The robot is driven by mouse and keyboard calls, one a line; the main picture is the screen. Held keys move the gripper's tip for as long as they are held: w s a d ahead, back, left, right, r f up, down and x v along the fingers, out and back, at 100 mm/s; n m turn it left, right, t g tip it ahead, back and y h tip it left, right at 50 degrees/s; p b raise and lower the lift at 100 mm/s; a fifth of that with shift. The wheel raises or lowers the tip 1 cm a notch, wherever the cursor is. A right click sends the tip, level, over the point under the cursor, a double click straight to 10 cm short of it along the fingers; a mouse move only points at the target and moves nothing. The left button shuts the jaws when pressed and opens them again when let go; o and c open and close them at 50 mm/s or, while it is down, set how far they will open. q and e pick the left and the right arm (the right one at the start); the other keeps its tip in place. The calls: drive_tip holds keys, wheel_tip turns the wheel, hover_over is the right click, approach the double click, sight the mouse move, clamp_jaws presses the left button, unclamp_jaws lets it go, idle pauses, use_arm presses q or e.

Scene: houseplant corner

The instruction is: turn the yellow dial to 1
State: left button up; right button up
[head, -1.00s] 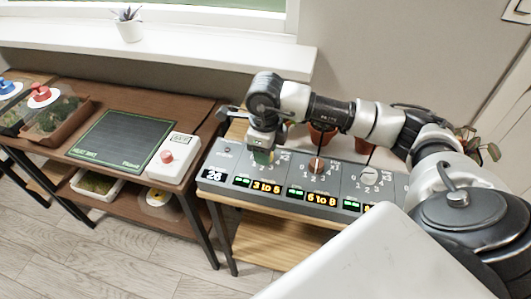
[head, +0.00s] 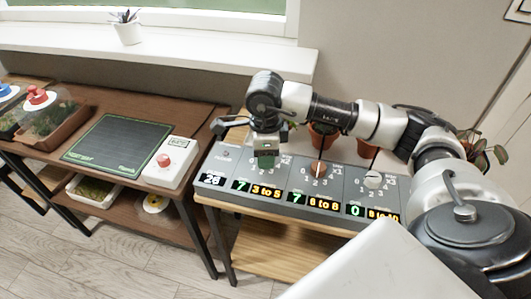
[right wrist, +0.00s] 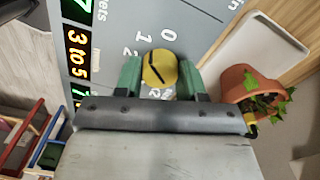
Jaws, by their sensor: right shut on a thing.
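The yellow dial (right wrist: 160,68) shows in the right wrist view, with a dark pointer line across its face. The numbers 0, 1 and 2 are printed around it on the grey console (right wrist: 200,25). My right gripper (right wrist: 159,78) has its two green fingers on either side of the dial and is shut on it. In the head view my right gripper (head: 264,160) points down at the console's left dial position and hides the yellow dial. My left gripper is in neither view.
An orange dial (head: 318,170) and a white dial (head: 373,179) sit further right on the console. Its front displays include 7, 3 to 5 and 6 to 8. Terracotta pots (head: 322,136) stand behind. A brown table (head: 135,97) with a white button box (head: 170,162) stands left.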

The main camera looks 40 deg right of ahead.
drive_tip(key=o, duration=0.9)
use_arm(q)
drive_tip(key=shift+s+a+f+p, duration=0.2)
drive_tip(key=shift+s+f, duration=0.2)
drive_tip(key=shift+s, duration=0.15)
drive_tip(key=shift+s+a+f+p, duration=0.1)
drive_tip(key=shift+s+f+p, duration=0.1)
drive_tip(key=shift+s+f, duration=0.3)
use_arm(e)
wheel_tip(320, 180, up, 11)
drive_tip(key=shift+f, duration=0.1)
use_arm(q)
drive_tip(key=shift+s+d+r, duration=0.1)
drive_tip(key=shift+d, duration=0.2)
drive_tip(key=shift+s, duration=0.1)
